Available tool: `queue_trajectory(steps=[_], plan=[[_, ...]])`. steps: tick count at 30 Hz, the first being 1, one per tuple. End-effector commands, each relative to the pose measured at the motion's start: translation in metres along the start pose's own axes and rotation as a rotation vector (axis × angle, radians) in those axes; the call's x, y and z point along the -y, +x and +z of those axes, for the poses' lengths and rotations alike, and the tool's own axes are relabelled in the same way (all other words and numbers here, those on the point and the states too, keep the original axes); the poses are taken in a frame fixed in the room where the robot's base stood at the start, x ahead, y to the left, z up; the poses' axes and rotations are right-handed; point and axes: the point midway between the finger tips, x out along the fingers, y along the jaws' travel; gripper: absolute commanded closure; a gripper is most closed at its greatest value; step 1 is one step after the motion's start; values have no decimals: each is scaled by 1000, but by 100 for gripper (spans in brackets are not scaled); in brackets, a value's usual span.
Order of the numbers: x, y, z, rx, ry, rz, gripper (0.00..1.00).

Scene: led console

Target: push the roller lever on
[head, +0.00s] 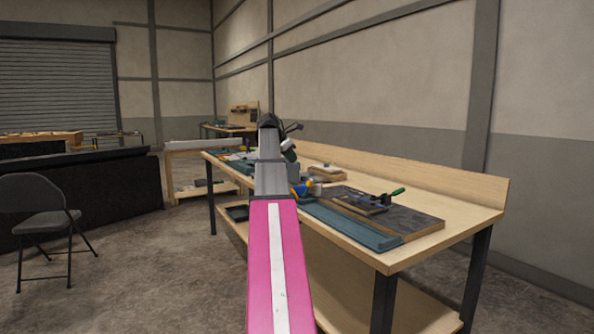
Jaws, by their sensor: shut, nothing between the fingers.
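My arm reaches forward over the left part of the workbench (455,218). My gripper (291,152) is at its far end, small and partly hidden by my own arm, and is shut and empty. It is above the bench's far part, among small objects. I cannot make out the roller lever or a console with LEDs for sure; that area is small and partly covered by my arm. A fixture with a green-tipped handle (397,193) stands on a dark board (405,222) nearer on the bench, to the right of and apart from my gripper.
A blue-grey strip (350,226) lies along the bench's front edge. A wooden backboard (430,183) runs along its wall side. A folding chair (38,208) and black partition (118,190) stand left. Bare floor (150,280) lies between them and the bench.

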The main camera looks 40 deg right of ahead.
Motion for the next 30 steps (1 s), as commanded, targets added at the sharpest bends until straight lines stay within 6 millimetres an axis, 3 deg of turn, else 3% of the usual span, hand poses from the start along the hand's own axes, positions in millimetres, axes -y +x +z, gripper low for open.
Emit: queue_trajectory(steps=[3,10,30], plan=[[-1,-21,8,1,0,1,100],[0,-42,16,0,-1,-1,100],[0,-43,14,-1,1,0,100]])
